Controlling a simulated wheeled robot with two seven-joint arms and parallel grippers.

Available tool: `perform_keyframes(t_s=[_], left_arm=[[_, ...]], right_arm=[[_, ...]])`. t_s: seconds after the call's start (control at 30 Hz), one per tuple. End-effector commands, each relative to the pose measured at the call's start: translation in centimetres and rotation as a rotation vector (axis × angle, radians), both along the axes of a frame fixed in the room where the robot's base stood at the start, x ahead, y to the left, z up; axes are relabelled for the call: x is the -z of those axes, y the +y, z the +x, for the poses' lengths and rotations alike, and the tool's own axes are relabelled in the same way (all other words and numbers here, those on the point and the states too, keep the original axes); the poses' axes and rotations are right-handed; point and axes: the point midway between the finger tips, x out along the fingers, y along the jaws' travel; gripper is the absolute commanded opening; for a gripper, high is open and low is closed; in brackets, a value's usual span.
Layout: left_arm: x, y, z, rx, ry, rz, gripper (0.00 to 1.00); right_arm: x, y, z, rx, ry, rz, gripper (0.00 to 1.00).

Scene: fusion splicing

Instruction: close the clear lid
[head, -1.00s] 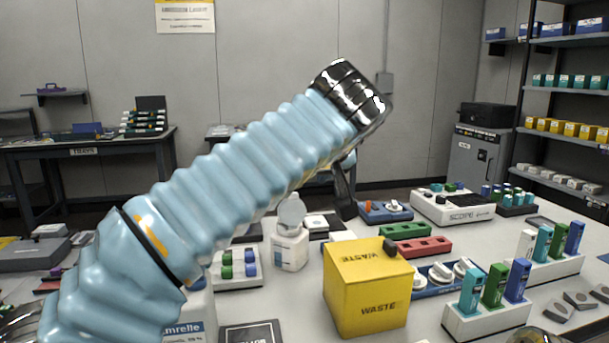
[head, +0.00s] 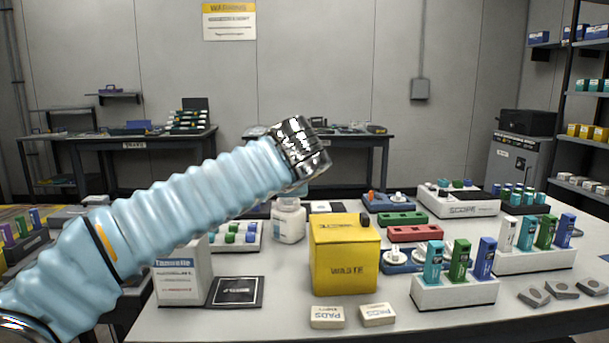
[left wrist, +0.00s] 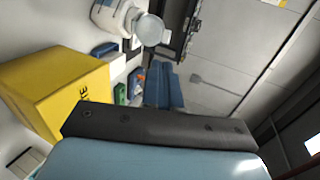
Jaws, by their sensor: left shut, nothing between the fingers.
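The white bottle (head: 289,224) stands on the bench left of the yellow waste box, with its top hidden behind my left arm in the head view. In the left wrist view, the bottle (left wrist: 108,14) shows at the top, with the round clear lid (left wrist: 150,31) tipped open beside its mouth. My left gripper (left wrist: 164,72) shows in that view as two blue-grey fingers close together, with nothing between them. They point toward the lid and appear apart from it. In the head view the fingers are hidden behind the arm. My right gripper is in neither view.
The yellow waste box (head: 344,262) stands close to the bottle on the right. Racks with coloured vials (head: 455,290) stand farther right. Two small pad packs (head: 327,317) lie in front.

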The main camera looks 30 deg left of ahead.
Motion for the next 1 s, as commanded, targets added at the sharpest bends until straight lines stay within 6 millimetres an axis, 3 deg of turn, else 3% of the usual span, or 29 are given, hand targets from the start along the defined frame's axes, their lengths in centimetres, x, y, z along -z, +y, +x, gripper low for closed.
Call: perform_keyframes(t_s=[0.37, 0.5, 0.7, 1.0], left_arm=[[3.0, 4.0, 6.3, -0.004, 0.003, -0.003, 0.0], [3.0, 5.2, 8.1, -0.003, 0.003, -0.005, 0.0], [3.3, 5.9, 9.4, -0.003, 0.001, -0.006, 0.0], [3.3, 6.0, 9.5, -0.002, 0.0, -0.006, 0.0]], right_arm=[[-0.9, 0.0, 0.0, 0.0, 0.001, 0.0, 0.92], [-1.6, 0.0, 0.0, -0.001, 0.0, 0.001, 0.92], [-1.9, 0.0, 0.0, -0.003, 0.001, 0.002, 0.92], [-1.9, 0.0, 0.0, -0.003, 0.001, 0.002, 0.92]])
